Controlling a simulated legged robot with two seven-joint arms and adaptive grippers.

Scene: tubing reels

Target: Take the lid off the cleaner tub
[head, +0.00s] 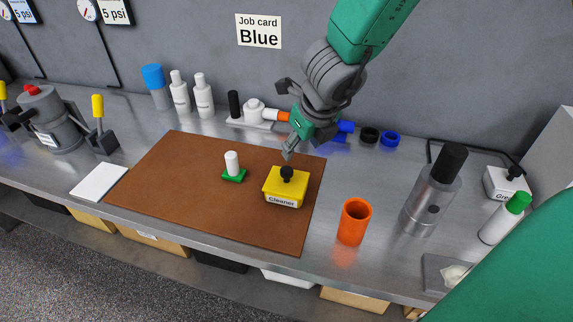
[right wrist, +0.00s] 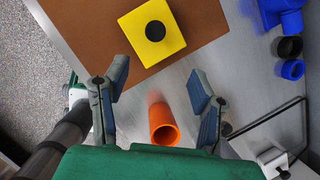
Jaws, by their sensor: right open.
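The cleaner tub (head: 282,201), with a white "Cleaner" label on its front, stands on the brown mat (head: 190,190) near its right side. Its yellow lid (head: 300,182) is on and carries a round black knob (head: 287,173). In the right wrist view the square yellow lid (right wrist: 135,25) and knob (right wrist: 155,31) show from above, ahead of the fingers. My right gripper (head: 286,122) is open and empty, above and behind the tub, apart from it. Its two spread fingers also show in the right wrist view (right wrist: 158,85). My left gripper is not in view.
A white cylinder on a green base (head: 233,170) stands left of the tub. An orange cup (head: 354,222) stands right of the mat. White bottles (head: 203,95), blue and black rings (head: 390,138) and a grey cylinder (head: 425,205) stand around. The mat's left part is clear.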

